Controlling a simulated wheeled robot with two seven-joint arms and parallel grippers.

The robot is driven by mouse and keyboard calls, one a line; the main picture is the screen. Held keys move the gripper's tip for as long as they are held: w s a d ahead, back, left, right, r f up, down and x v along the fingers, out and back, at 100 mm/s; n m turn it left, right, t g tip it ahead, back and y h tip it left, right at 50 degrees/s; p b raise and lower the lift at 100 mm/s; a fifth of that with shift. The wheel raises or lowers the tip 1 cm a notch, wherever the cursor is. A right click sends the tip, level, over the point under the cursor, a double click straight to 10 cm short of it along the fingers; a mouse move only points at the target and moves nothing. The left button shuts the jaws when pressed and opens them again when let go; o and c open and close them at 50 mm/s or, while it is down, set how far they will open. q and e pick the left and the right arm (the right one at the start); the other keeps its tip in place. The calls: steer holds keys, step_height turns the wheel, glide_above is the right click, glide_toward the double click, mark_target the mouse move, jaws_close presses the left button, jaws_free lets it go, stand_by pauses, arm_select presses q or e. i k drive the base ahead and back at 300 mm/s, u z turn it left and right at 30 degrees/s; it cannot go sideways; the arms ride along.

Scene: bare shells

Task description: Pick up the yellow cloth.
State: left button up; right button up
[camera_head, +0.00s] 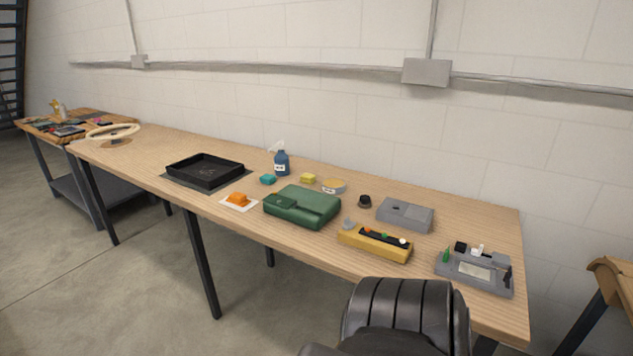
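A small yellow folded piece (308,178), which looks like the yellow cloth, lies on the long wooden table (150,160) near its back edge. Neither of my grippers is in view.
The table's left part is mostly clear.

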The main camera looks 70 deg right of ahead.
mark_target(307, 178)
steer(key=z, duration=1.45)
